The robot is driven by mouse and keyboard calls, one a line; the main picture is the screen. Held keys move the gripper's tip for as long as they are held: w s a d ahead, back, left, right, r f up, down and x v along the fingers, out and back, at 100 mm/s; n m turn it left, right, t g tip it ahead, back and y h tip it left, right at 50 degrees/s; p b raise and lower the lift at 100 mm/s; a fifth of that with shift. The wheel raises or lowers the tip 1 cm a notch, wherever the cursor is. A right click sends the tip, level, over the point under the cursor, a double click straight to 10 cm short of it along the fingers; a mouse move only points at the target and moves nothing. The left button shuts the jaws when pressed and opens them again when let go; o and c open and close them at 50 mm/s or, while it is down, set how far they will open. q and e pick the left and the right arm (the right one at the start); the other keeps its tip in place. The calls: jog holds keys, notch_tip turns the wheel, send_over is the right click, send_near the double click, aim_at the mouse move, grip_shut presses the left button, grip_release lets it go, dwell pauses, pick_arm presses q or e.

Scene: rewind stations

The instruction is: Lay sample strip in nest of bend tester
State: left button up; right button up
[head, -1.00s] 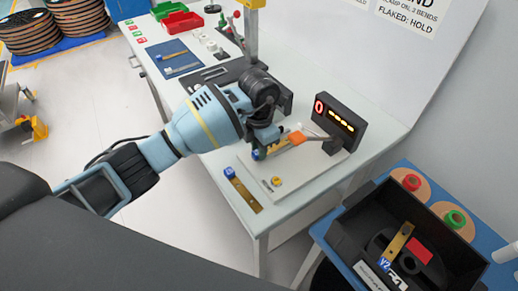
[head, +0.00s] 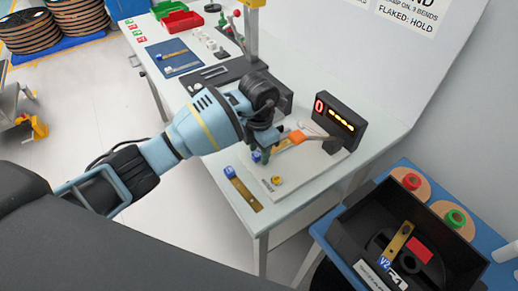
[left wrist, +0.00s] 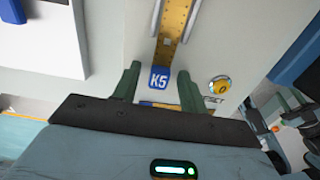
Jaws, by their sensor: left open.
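The bend tester is a pale plate (head: 300,177) with an orange-tipped lever (head: 297,136) and a dark display (head: 338,119) at its back. A gold sample strip with a blue tag lies on the plate, its far part running toward the orange piece; in the left wrist view its tag reads K5 (left wrist: 159,78). The gold length (left wrist: 173,35) runs along a narrow channel there. My left gripper (head: 262,153) is low over the tag end. In the wrist view its green fingers (left wrist: 160,88) are apart, one on each side of the tag. My right gripper is out of view.
Another blue-tagged strip (head: 245,194) lies on the table beside the plate. A yellow button (head: 277,180) sits on the plate's near corner. A black bin (head: 351,235) at the right holds a V2-tagged strip (head: 397,243). Red and green trays stand at the back.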

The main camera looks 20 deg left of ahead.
pick_arm(q)
notch_tip(320, 180, up, 12)
dwell(0.5)
dwell(0.4)
